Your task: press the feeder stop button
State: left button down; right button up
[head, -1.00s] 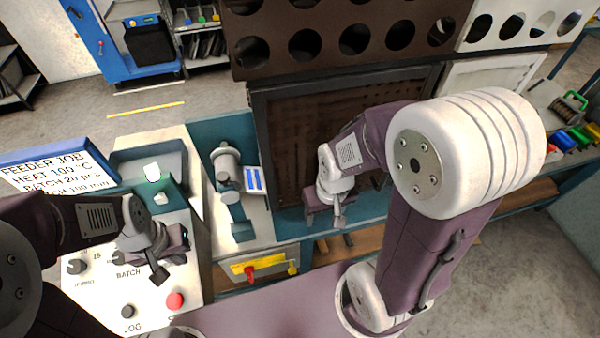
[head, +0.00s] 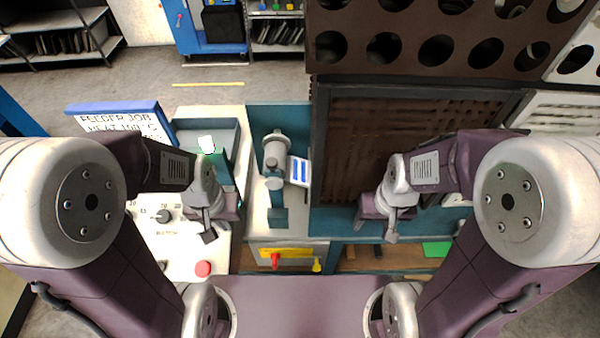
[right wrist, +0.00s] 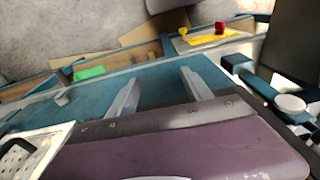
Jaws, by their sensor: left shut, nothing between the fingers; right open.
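The red button (head: 203,268), which I take for the stop button, sits low on the white control panel (head: 182,250) at the left of the head view. Its label is not readable. My left gripper (head: 208,237) is shut and empty, above the panel and just beyond the button in the picture. I cannot tell its height above the panel. My right gripper (head: 391,236) is open and empty over the teal bench edge. Its two spread fingers also show in the right wrist view (right wrist: 160,95), away from the panel.
A batch knob (head: 163,216) is on the panel, left of my left gripper. A sign (head: 120,118) stands behind the panel. A yellow plate with red and yellow handles (head: 290,252) is right of it. A dark ribbed panel (head: 400,135) fills the bench centre.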

aim_at(202, 268)
jog(key=l+u, duration=0.1)
jog(key=u, duration=0.4)
jog(key=k+l+u, duration=0.1)
jog(key=u, duration=0.85)
jog(key=i+j, duration=0.1)
jog(key=i+u, duration=0.05)
